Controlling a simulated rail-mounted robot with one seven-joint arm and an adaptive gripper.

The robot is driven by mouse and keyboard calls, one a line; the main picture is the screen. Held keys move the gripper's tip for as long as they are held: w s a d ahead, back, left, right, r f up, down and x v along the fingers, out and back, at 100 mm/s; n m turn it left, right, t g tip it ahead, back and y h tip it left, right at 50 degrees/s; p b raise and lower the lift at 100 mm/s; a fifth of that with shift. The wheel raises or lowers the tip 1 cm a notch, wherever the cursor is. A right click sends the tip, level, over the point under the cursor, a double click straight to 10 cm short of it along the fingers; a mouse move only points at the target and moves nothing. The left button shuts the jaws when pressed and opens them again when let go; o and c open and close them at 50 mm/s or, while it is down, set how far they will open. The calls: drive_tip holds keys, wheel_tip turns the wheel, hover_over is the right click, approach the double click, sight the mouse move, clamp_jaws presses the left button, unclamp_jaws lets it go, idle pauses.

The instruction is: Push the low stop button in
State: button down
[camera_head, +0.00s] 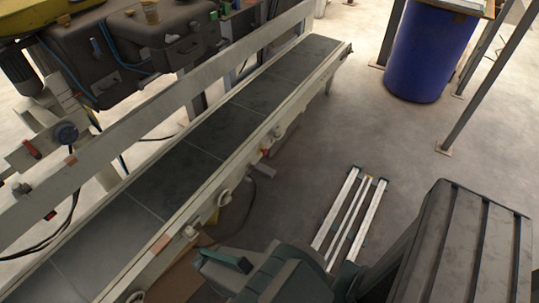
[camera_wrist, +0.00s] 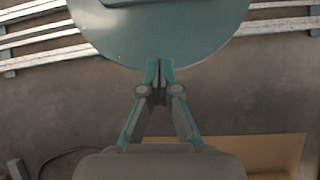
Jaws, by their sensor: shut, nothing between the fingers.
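A small red-orange part (camera_head: 265,151) shows on the near side of the conveyor frame, beside a pale box; it is too small to tell whether it is the low stop button. My gripper (camera_wrist: 159,68) is shut and empty in the wrist view, with its fingertips together. Nothing touches the fingertips there, and no button shows in that view. In the head view my arm fills the lower middle, below and right of the conveyor, and I cannot make out the fingertips.
The conveyor (camera_head: 185,155) runs diagonally, with pale guard rails and small fittings along its near side. Dark machinery (camera_head: 150,45) stands behind it. A blue drum (camera_head: 430,52) stands at the upper right. A tan sheet (camera_wrist: 270,152) lies below my gripper. Open floor lies right of the conveyor.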

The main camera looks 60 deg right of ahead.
drive_tip(key=w+d+f+m+t+y+b, duration=0.1)
drive_tip(key=w+d+f+m+t+b, duration=0.2)
drive_tip(key=w+d, duration=0.5)
drive_tip(key=w+d+f+m+t+y+b, duration=0.1)
drive_tip(key=w+d+f+m+t+b, duration=0.15)
drive_tip(key=w+d+m+b, duration=0.6)
drive_tip(key=w+d+f+t+y+b, duration=0.1)
drive_tip(key=w+d+f+b, duration=0.2)
drive_tip(key=d, duration=0.9)
drive_tip(key=d+r+m+t+h+b, duration=0.15)
drive_tip(key=d+m, duration=0.25)
drive_tip(key=d, duration=0.6)
drive_tip(key=d+r+m+t+b, duration=0.2)
drive_tip(key=d+m+b, duration=0.15)
drive_tip(key=d, duration=0.55)
drive_tip(key=d+r+m+t+h+b, duration=0.15)
drive_tip(key=d+m, duration=0.25)
drive_tip(key=d, duration=0.6)
drive_tip(key=w+d+r+m+t, duration=0.1)
drive_tip(key=d+r+m+t, duration=0.3)
drive_tip(key=d+r+m, duration=0.3)
drive_tip(key=d+m, duration=0.3)
drive_tip(key=m, duration=0.2)
drive_tip(key=shift+w+d+r+b, duration=0.2)
drive_tip(key=shift+w+r+b, duration=0.05)
drive_tip(key=shift+w+b, duration=0.05)
